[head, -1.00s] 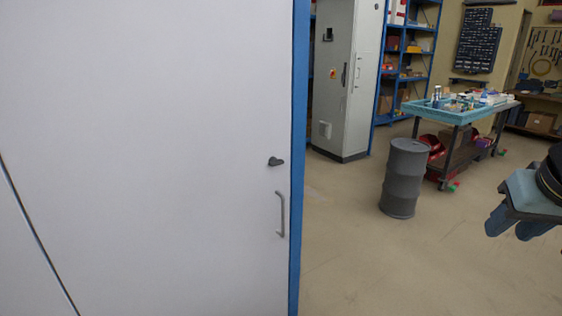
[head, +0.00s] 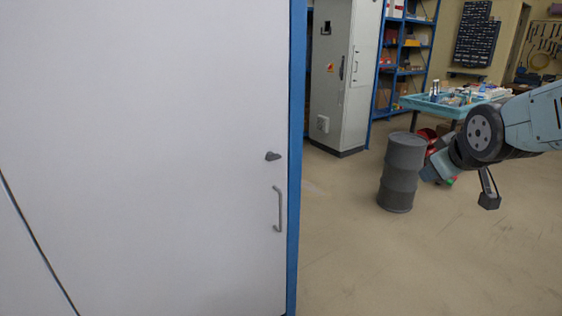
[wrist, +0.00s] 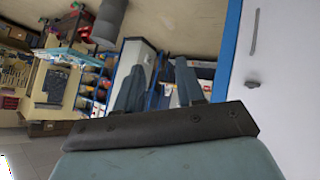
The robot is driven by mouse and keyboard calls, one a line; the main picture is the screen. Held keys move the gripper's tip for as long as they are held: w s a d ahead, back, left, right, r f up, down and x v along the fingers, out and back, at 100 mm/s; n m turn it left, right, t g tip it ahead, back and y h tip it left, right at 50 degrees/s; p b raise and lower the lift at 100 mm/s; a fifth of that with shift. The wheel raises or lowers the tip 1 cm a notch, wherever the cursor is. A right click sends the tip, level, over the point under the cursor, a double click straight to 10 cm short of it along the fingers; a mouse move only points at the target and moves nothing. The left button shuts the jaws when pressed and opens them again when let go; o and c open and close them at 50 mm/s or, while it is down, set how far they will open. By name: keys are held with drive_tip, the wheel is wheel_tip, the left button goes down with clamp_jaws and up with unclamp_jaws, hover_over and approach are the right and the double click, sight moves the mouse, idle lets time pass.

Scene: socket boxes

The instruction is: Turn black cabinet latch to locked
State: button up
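The black cabinet latch (head: 273,156) is a small dark lever on the white cabinet door (head: 150,120), near the door's right edge. It lies roughly horizontal, its narrow end to the left. The latch also shows in the wrist view (wrist: 252,84), at the right. A grey bar handle (head: 279,209) sits below it in the head view. My gripper (head: 430,172) is well to the right of the latch, apart from the door. In the wrist view, the two fingers of my gripper (wrist: 159,70) are spread with nothing held between them.
A blue post (head: 297,150) edges the door. A grey drum (head: 402,172) appears beside my gripper in the head view. A tall grey cabinet (head: 338,75) and a teal-topped cart (head: 415,103) stand behind. Open floor lies in front of the drum.

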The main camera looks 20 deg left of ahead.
drive_tip(key=w+a+f+n+t+y, duration=0.2)
drive_tip(key=w+a+n, duration=0.3)
drive_tip(key=w+a, duration=0.25)
drive_tip(key=n+y, duration=1)
drive_tip(key=n, duration=0.4)
approach(276, 159)
drive_tip(key=x, duration=0.9)
drive_tip(key=shift+w+a, duration=0.1)
drive_tip(key=shift+a, duration=0.2)
drive_tip(key=shift+c, duration=0.4)
